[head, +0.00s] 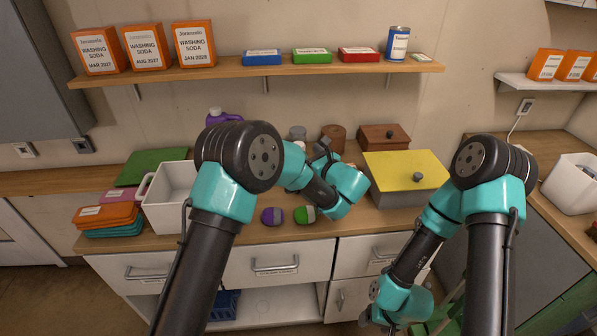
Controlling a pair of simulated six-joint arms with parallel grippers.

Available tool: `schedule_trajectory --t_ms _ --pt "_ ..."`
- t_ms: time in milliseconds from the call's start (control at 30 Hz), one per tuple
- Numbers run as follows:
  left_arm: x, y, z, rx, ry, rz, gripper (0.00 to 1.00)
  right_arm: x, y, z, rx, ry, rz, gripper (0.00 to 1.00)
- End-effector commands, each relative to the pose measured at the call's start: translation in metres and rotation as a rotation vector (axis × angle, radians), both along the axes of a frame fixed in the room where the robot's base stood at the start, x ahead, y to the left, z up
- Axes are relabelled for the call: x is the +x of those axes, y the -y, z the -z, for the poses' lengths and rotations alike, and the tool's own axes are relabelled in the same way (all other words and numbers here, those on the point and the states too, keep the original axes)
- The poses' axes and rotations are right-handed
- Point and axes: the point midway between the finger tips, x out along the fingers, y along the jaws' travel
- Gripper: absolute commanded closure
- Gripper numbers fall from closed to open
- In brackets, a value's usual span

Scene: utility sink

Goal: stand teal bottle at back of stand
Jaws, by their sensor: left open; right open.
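I cannot make out a teal bottle or a bottle stand in the head view; my arms cover part of the counter. My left gripper (323,149) is over the middle of the counter, partly hidden by its own wrist, and is open. A grey round item (298,133) and a brown round item (334,137) stand behind it. My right gripper (377,322) hangs low in front of the drawers, below the counter top, and is open. A purple bottle (221,117) stands at the back of the counter, partly behind my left arm.
On the counter (253,233) are a white bin (170,205), folded cloths (106,214), two balls (272,216) (305,214), a yellow-topped box (405,165) and a brown box (384,138). A loaded shelf (255,72) runs above. Green material (448,318) shows low at right.

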Motion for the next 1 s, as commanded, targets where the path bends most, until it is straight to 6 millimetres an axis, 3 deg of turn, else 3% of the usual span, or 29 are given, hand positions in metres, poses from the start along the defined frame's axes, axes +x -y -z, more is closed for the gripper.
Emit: schedule_trajectory --t_ms 400,900,1000 --pt "0.037 -0.03 0.004 -0.001 0.001 -0.001 0.21 0.0 0.0 0.0 0.0 0.0 0.0 0.31" --pt "0.039 -0.031 0.004 0.0 0.0 0.0 0.21 0.0 0.0 0.0 0.0 0.0 0.0 0.31" --pt "0.039 -0.031 0.004 0.0 0.0 -0.001 0.29 0.0 0.0 0.0 0.0 0.0 0.0 0.31"
